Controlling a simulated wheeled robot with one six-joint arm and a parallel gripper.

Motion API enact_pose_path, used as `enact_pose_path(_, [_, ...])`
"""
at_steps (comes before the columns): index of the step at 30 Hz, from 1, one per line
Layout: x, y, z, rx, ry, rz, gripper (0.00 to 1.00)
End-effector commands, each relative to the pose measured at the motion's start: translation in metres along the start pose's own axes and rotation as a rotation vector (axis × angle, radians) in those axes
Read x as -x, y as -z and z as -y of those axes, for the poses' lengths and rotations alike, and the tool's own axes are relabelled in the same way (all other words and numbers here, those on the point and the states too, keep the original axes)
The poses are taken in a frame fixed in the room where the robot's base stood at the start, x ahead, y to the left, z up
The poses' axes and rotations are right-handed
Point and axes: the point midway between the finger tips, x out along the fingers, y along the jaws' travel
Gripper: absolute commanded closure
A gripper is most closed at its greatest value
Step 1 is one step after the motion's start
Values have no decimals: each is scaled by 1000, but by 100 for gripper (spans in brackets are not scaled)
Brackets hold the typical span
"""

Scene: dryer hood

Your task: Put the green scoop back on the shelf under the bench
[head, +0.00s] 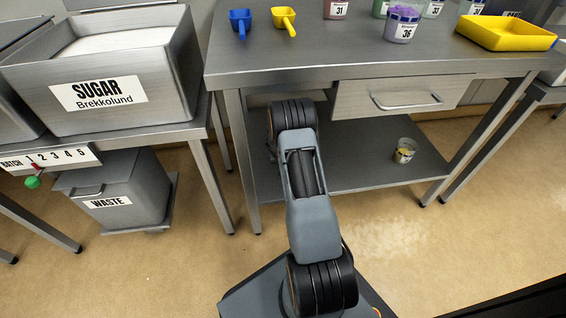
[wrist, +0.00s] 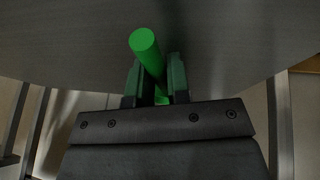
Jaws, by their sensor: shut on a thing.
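The green scoop (wrist: 146,45) shows in the wrist view as a round green handle standing out between my fingers. Its bowl is mostly hidden by my gripper. My gripper (wrist: 158,80) is shut on the handle. A broad grey surface fills the wrist view behind the scoop; I cannot tell whether the scoop touches it. In the head view my arm reaches in under the steel bench (head: 290,60), over the lower shelf (head: 355,172). My gripper and the scoop are hidden there behind my arm and the bench.
A small tub (head: 404,150) stands on the right part of the shelf. A drawer (head: 405,98) hangs under the bench top. A blue scoop (head: 240,22), a yellow scoop (head: 284,20), several tubs and a yellow tray (head: 507,33) are on top. Bench legs stand on both sides.

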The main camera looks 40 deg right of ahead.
Motion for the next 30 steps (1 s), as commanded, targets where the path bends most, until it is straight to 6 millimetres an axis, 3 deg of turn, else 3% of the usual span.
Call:
enact_pose_path(1, [-11, -5, 2, 2, 0, 1, 100])
enact_pose_path(3, [-15, -7, 3, 0, 0, 1, 100])
enact_pose_path(16, [-18, -8, 3, 0, 0, 0, 100])
enact_pose_path(17, [-17, -7, 3, 0, 0, 0, 81])
enact_pose_path(24, [-16, -7, 3, 0, 0, 0, 58])
enact_pose_path(30, [-16, -7, 3, 0, 0, 0, 57])
